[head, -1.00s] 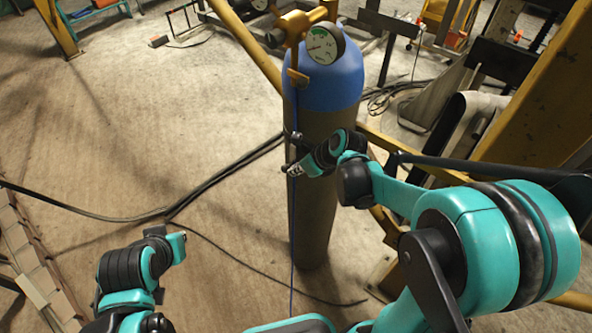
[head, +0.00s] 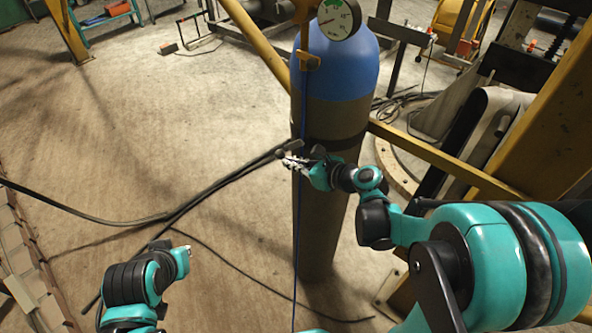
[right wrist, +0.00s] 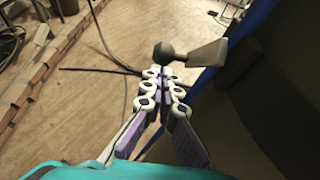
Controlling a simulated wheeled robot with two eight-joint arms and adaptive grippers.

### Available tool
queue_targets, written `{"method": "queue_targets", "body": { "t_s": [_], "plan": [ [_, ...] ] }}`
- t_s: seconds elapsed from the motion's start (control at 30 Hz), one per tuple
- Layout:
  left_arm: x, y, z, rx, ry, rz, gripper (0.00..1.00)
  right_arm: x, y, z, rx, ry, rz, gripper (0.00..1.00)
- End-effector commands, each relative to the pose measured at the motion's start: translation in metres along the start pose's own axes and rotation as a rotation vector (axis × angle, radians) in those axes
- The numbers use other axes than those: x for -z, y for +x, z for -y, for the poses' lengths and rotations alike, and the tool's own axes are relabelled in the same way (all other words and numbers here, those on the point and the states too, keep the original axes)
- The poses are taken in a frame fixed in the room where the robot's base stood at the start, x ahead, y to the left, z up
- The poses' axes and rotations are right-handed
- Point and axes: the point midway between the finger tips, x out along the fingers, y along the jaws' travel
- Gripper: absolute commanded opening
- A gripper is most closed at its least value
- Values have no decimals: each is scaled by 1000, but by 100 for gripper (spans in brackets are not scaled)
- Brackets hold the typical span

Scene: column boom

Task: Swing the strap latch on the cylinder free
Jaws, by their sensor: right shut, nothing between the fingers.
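The gas cylinder (head: 325,215) stands upright, with a blue shoulder and brown-grey body. A dark strap (head: 340,143) goes round it. The strap latch (head: 289,148) shows as a small dark lever at the cylinder's left side. In the right wrist view the latch is a dark round knob (right wrist: 164,53) with a flat plate (right wrist: 210,55) beside it. My right gripper (head: 288,163) is shut and empty, its fingertips (right wrist: 163,74) just below the knob in the picture; I cannot tell if they touch. My left gripper (head: 184,261) is low at the left, away from the cylinder, its fingers unclear.
A pressure gauge (head: 338,19) sits on top of the cylinder. Yellow rails (head: 450,166) run behind it and a yellow beam (head: 530,125) stands at right. Black cables (head: 190,203) lie on the floor at left. The floor left of the cylinder is mostly clear.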

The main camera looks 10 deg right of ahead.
Motion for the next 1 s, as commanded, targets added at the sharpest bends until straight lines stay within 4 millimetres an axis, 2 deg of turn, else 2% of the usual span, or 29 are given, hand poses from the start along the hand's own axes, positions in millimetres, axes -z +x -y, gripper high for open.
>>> {"method": "queue_targets", "body": {
  "t_s": [0.5, 1.0],
  "plan": [
    [2, -2, 0, 0, 0, 0, 0, -15, 18, 0, -1, 0, -2, 0],
    [2, -3, 0, 0, 0, 0, 0, -19, 22, 0, 0, 1, -2, 0]
  ]
}}
